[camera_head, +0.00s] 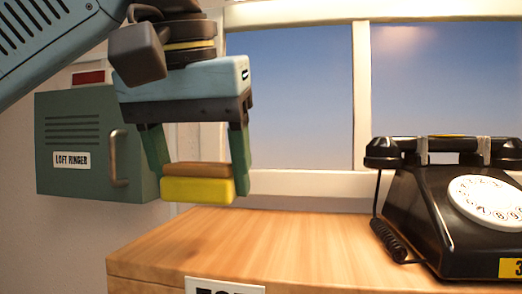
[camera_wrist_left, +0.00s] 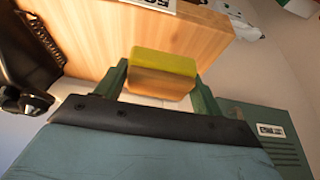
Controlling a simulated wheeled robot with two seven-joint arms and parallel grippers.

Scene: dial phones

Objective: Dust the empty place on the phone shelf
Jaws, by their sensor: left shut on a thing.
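My left gripper (camera_head: 200,172) comes in from the upper left and points down. Its green fingers are shut on a duster block with a brown top and a yellow underside (camera_head: 197,190). The block is held near the left back part of the wooden phone shelf (camera_head: 230,240); I cannot tell whether it touches. In the left wrist view the block (camera_wrist_left: 163,72) sits between the fingertips, over the shelf edge. The left part of the shelf top is bare. A black dial phone (camera_head: 450,215) with a white dial stands at the right. My right gripper is not in view.
A green wall box labelled "LOFT RINGER" (camera_head: 68,135) with a handle hangs behind at the left. A window with a white frame (camera_head: 360,95) is behind the shelf. A white label (camera_head: 225,287) is on the shelf's front. The phone's coiled cord (camera_head: 385,235) hangs at its left side.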

